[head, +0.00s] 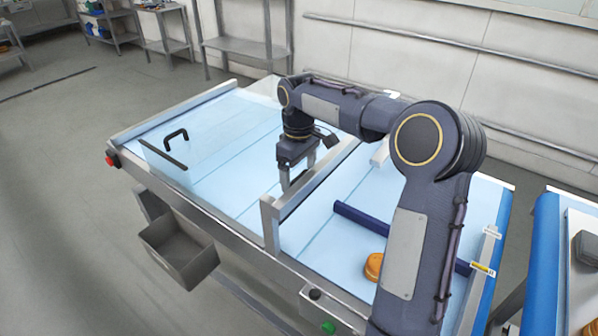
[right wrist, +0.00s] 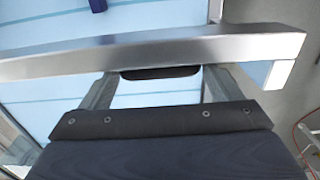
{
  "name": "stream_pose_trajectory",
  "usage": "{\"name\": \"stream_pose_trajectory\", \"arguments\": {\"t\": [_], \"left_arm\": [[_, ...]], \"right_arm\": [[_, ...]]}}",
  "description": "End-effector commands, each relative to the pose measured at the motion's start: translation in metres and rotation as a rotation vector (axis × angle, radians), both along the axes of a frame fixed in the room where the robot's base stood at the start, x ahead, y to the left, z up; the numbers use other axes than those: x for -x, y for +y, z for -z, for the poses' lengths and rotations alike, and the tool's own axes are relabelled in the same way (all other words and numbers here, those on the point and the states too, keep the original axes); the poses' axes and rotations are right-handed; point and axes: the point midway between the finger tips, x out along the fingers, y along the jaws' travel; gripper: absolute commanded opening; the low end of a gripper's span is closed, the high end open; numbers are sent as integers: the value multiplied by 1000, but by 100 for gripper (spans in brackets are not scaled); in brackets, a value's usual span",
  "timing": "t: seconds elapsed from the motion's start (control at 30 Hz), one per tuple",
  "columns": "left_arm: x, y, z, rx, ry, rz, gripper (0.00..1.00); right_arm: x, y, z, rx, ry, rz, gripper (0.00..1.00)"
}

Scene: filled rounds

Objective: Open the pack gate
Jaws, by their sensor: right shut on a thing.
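A silver crossbar (head: 312,187) on posts spans the blue conveyor at mid-length. My right gripper (head: 298,172) points down at this crossbar, from its left side. In the right wrist view the crossbar (right wrist: 150,48) passes in front of the fingertips, and a short black handle (right wrist: 160,73) shows between the fingers (right wrist: 158,85). The right gripper is shut on this handle; the tips are partly hidden by the bar. A clear panel (head: 200,135) with a black handle (head: 176,135) and a dark edge strip stands over the left part of the belt. My left gripper is not in view.
A dark blue bar (head: 350,214) lies slantwise across the right part of the belt, with a bun (head: 373,267) beside it. A grey bin (head: 180,250) hangs at the front left. Another blue conveyor (head: 545,265) stands at right. The belt left of the crossbar looks empty.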

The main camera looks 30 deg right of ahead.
Motion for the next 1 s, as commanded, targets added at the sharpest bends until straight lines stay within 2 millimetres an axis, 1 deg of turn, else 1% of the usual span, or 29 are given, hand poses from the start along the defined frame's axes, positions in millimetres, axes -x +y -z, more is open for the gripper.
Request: {"name": "stream_pose_trajectory", "arguments": {"t": [0.03, 0.07, 0.37, 0.4, 0.43, 0.67, 0.77, 0.87, 1.0], "left_arm": [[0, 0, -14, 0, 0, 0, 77], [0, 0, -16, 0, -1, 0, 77], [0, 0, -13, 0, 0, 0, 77], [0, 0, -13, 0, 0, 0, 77], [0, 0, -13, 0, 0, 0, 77], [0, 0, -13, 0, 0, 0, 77], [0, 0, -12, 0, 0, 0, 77], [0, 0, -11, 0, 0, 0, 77], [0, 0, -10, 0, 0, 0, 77]], "right_arm": [[-1, 1, -17, 0, -7, -3, 44], [-1, 1, -19, 0, -7, -3, 44], [-1, 1, -17, 0, -8, -3, 44], [-1, 1, -17, 0, -8, -3, 90], [-1, 1, -17, 0, -7, -3, 94], [-1, 1, -16, 1, -5, -2, 95], [-1, 0, -19, 1, -6, -1, 95], [-2, 0, -29, 2, -8, -1, 95], [-2, 1, -54, 1, -10, -2, 95]]}}
